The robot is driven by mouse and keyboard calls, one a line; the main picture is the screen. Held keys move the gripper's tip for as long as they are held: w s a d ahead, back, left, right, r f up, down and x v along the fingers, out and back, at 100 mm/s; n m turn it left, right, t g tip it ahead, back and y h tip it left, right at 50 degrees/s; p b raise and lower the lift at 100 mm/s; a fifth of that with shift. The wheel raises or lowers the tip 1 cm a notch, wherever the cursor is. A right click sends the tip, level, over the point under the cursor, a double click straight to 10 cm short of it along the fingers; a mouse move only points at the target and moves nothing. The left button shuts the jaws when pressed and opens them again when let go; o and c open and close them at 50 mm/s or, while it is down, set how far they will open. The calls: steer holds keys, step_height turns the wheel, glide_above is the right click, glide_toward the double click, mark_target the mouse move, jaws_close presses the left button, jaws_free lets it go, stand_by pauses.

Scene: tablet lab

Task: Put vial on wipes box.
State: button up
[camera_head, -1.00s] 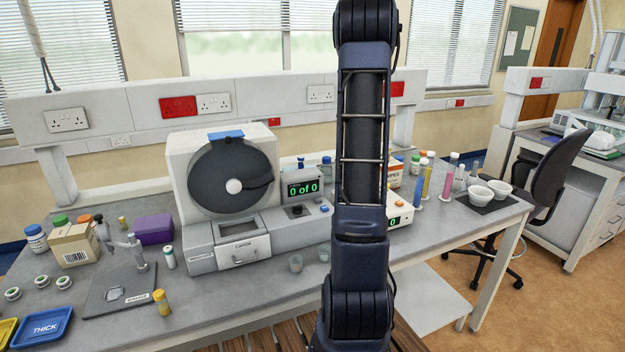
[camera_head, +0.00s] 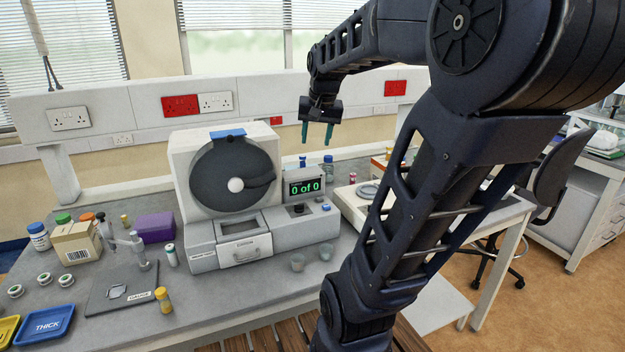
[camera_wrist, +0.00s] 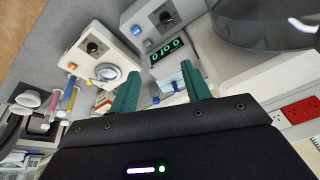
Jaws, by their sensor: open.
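My gripper (camera_head: 316,142) is open and empty, fingers down, in the air above the back of the bench right of the tablet machine. The wrist view also shows its teal fingers (camera_wrist: 160,85) spread apart. A small yellow-capped vial (camera_head: 163,301) stands at the front left of the bench.
Two small cups (camera_head: 298,262) sit in front. A cardboard box (camera_head: 76,243) and blue tray (camera_head: 48,323) are at left.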

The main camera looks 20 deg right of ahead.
steer(key=s+a+f+n+t, duration=0.1)
steer(key=s+a+f+n, duration=0.3)
steer(key=s, duration=0.7)
step_height(320, 180, down, 3)
steer(key=shift+s+a+f, duration=0.1)
steer(key=shift+s+a, duration=0.05)
steer(key=shift+a, duration=0.8)
